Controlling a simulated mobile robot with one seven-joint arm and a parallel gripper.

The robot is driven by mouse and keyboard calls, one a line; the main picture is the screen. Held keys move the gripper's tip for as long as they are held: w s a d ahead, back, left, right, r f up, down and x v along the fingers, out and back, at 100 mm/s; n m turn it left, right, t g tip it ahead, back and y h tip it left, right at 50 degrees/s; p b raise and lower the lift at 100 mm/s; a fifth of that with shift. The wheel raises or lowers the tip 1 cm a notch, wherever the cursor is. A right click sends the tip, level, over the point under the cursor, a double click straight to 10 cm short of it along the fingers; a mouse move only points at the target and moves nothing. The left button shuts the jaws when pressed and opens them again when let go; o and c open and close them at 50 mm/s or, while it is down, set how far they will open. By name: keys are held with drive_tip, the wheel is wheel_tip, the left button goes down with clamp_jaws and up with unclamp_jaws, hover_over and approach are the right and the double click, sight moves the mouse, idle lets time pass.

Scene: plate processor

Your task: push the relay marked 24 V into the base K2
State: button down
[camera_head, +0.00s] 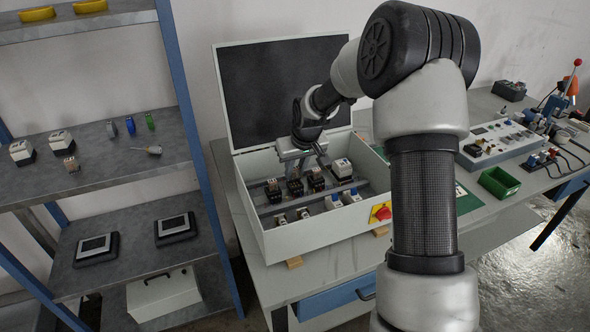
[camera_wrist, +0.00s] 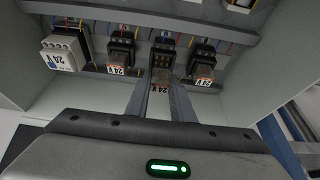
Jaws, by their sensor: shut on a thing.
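My gripper (camera_wrist: 161,84) is shut on a small relay (camera_wrist: 160,78) with a 24 V label on its end. The relay is between the fingertips at the middle one of three dark bases (camera_wrist: 163,56) in the wrist view. I cannot tell whether it is fully seated in that base. In the head view my gripper (camera_head: 304,158) reaches down into the open grey cabinet (camera_head: 262,235) and hides the held relay. Neighbouring bases on both sides carry relays marked 24 V, one left (camera_wrist: 117,69) and one right (camera_wrist: 204,74). No K2 marking is readable.
A white 24 V unit (camera_wrist: 61,53) stands at the end of the same row. Coloured wires run behind the bases. A lower row of small devices (camera_head: 333,201) and a red knob (camera_head: 383,213) are nearer the cabinet's front. Shelves (camera_head: 120,160) stand left.

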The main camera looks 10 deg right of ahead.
drive_tip(key=shift+f+b, duration=0.75)
drive_tip(key=shift+f, duration=0.3)
idle(0.5)
